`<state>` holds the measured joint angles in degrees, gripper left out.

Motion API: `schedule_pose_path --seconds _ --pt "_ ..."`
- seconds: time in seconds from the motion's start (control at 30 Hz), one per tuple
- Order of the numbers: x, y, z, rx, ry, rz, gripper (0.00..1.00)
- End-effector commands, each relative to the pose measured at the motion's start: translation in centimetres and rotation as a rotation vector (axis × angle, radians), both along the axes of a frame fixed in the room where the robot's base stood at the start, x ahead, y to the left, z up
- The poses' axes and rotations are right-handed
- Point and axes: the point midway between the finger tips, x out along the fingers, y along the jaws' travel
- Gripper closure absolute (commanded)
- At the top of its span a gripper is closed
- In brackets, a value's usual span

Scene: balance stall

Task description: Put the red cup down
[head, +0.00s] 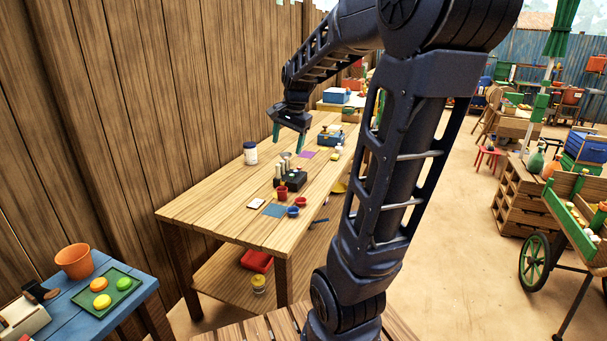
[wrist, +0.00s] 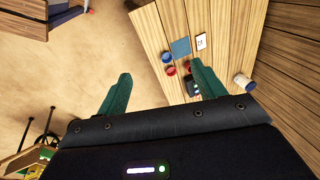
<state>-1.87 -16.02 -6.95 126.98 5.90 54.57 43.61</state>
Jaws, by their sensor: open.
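A red cup (head: 282,191) stands upright on the wooden table, at the front of a dark box (head: 296,181). A second, shallower red dish (head: 300,201) is just right of it, and a blue dish (head: 293,211) is in front. In the wrist view two small red things show, one (wrist: 170,71) beside the blue dish (wrist: 167,57) and one (wrist: 187,65) near the finger; I cannot tell which is the cup. My gripper (head: 288,141) is open and empty, above the table and apart from the cup. Its fingers also show in the wrist view (wrist: 158,88).
A blue square mat (head: 275,210) and a white card (head: 256,203) lie near the cup. A white jar (head: 250,153) stands at the table's left edge, beside the wooden fence (head: 130,100). The table's front left (head: 205,208) is bare.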

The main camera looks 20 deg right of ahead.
Motion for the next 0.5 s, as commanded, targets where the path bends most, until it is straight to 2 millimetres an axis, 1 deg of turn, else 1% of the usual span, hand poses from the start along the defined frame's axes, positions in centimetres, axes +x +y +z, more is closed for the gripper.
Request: schedule_pose_path --seconds 0.03,0.23,0.4,0.5 --pt "-1.7 0.2 0.3 -0.020 -0.019 0.056 0.31" --pt "-7.6 1.3 0.5 -0.118 -0.080 0.313 0.31" --pt "-12.4 2.0 -0.2 -0.216 -0.125 0.526 0.31" --pt "-14.9 2.2 -0.8 -0.274 -0.147 0.638 0.31"
